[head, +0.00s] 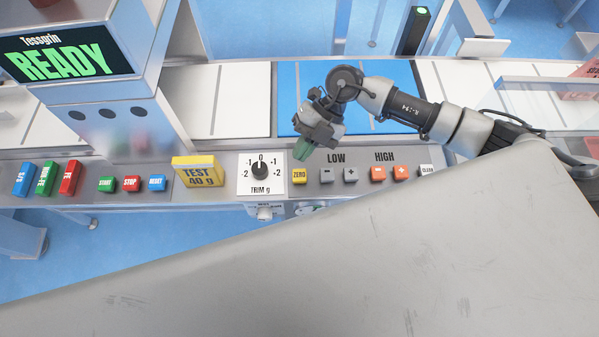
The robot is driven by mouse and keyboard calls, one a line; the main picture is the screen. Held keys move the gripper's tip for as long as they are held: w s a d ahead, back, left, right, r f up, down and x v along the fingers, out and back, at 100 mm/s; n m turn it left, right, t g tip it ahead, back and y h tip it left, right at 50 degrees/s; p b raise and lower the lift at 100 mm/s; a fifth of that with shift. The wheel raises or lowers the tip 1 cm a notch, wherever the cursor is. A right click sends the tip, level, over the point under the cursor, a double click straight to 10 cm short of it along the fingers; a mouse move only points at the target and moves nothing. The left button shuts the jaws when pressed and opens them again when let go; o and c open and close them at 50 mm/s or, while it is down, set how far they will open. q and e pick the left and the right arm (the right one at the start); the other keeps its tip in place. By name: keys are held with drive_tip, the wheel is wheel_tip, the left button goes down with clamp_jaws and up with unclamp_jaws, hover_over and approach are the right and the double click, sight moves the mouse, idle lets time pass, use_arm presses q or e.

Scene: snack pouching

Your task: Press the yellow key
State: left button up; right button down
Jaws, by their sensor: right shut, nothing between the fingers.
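The yellow key (299,176), marked ZERO, is a small square key on the grey control panel, just right of the trim dial. My right gripper (303,150) is shut and empty, its green-tipped fingers pointing down. In the picture the fingertips are just above the yellow key; a small gap shows between them and the key. My left gripper is not in view.
The panel also has a trim dial (260,171), a yellow TEST 40 g block (198,172), LOW keys (327,175), HIGH keys (378,174) and a red STOP key (132,184). A screen (66,55) reads READY. A large grey surface (330,260) fills the foreground.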

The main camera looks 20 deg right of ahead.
drive_tip(key=b, duration=0.6)
hover_over(302, 176)
wheel_tip(302, 176, down, 7)
drive_tip(key=shift+w+r, duration=0.1)
drive_tip(key=shift+r, duration=0.05)
drive_tip(key=shift+f+b, duration=0.45)
drive_tip(key=shift+f, duration=0.5)
drive_tip(key=shift+f, duration=0.1)
idle(0.6)
drive_tip(key=shift+f, duration=0.3)
drive_tip(key=shift+f+b, duration=0.45)
drive_tip(key=shift+f, duration=0.05)
idle(0.7)
drive_tip(key=shift+r, duration=0.15)
drive_tip(key=shift+r+p, duration=0.8)
drive_tip(key=shift+p, duration=0.15)
